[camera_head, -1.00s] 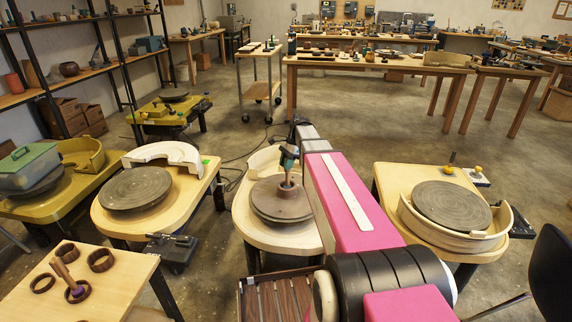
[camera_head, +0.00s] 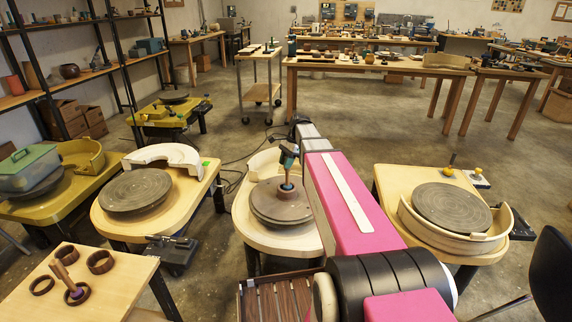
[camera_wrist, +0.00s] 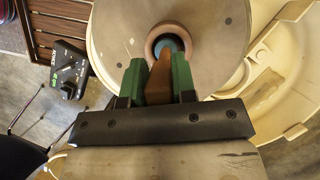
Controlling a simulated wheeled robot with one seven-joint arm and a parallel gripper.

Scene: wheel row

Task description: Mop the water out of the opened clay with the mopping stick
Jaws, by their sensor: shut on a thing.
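My gripper (camera_wrist: 159,88), with green fingers, is shut on the brown handle of the mopping stick (camera_wrist: 160,76). It points down over the middle wheel; in the head view my gripper (camera_head: 289,152) is above the disc. The stick's blue-green tip (camera_wrist: 173,43) lies within the ring of the opened clay (camera_wrist: 153,44) in the wrist view. I cannot tell whether the tip touches the clay floor, and no water is clearly visible. The clay sits at the centre of the round wheel disc (camera_head: 281,210).
A cream splash pan (camera_wrist: 262,85) curves around the wheel. Other wheels stand left (camera_head: 134,190) and right (camera_head: 451,205). A small table (camera_head: 110,292) at lower left holds brown rings and an upright tool. A slatted wooden surface (camera_head: 278,300) lies in front.

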